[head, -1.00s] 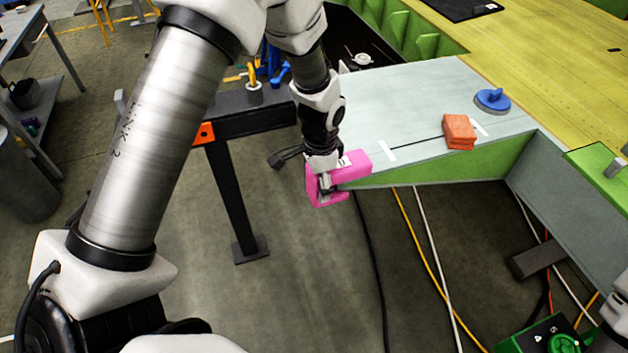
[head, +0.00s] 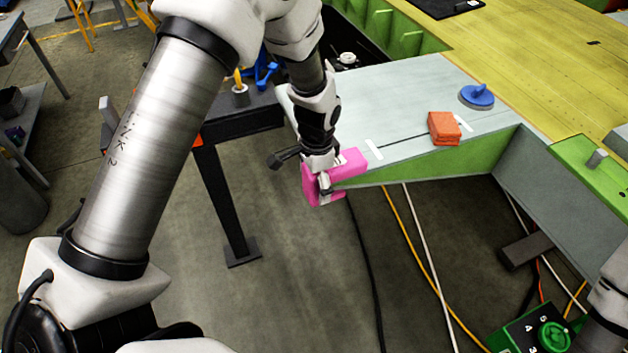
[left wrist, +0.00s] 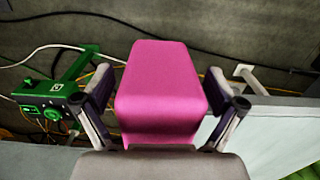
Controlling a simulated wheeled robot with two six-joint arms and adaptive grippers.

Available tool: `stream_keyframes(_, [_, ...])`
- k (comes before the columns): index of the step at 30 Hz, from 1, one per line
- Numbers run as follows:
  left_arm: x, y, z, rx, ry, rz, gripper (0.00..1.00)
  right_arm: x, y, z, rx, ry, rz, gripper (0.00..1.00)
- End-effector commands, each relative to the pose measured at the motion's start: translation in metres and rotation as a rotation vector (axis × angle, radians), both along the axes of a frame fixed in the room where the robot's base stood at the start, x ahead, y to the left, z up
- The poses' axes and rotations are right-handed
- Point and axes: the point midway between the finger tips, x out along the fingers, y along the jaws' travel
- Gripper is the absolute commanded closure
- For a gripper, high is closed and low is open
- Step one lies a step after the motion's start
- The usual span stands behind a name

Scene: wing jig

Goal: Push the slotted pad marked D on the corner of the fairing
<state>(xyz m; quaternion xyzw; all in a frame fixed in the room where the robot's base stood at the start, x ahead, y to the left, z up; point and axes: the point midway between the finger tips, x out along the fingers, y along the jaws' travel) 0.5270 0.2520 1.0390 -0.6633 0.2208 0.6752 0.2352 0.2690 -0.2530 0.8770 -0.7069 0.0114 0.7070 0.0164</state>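The slotted pad (head: 350,163) is bright pink, with a white label whose mark is too small to read. My left gripper (head: 324,178) is shut on it; in the left wrist view the pad (left wrist: 160,90) fills the space between the two fingers. The fairing (head: 420,107) is a pale grey panel with a green side face. The pad is at its near left corner, slot facing right. Its upper arm overlaps the top face and its lower arm shows below the edge. How deep the corner sits in the slot is hidden. My right gripper is out of view.
An orange block (head: 444,128) and a blue round-based handle (head: 477,96) rest on the fairing. A dark stand (head: 232,190) is left of the pad. A green control box (head: 545,333) is at lower right. Cables cross the open floor below.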

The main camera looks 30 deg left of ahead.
Motion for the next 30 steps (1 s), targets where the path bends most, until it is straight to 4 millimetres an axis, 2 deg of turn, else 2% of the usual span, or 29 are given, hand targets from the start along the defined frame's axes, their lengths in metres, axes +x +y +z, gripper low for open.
stream_keyframes(11, [0.001,0.0,0.005,0.0,-0.001,0.0,0.0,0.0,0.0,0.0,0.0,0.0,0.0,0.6])
stream_keyframes(14, [0.001,0.0,0.02,0.0,-0.004,0.001,0.0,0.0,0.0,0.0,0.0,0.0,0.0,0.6])
stream_keyframes(24, [0.002,-0.003,0.101,0.001,-0.004,0.0,0.0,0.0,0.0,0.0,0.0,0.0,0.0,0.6])
stream_keyframes(30, [0.002,-0.003,0.12,0.0,0.0,0.0,0.0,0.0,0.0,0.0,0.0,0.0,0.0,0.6])
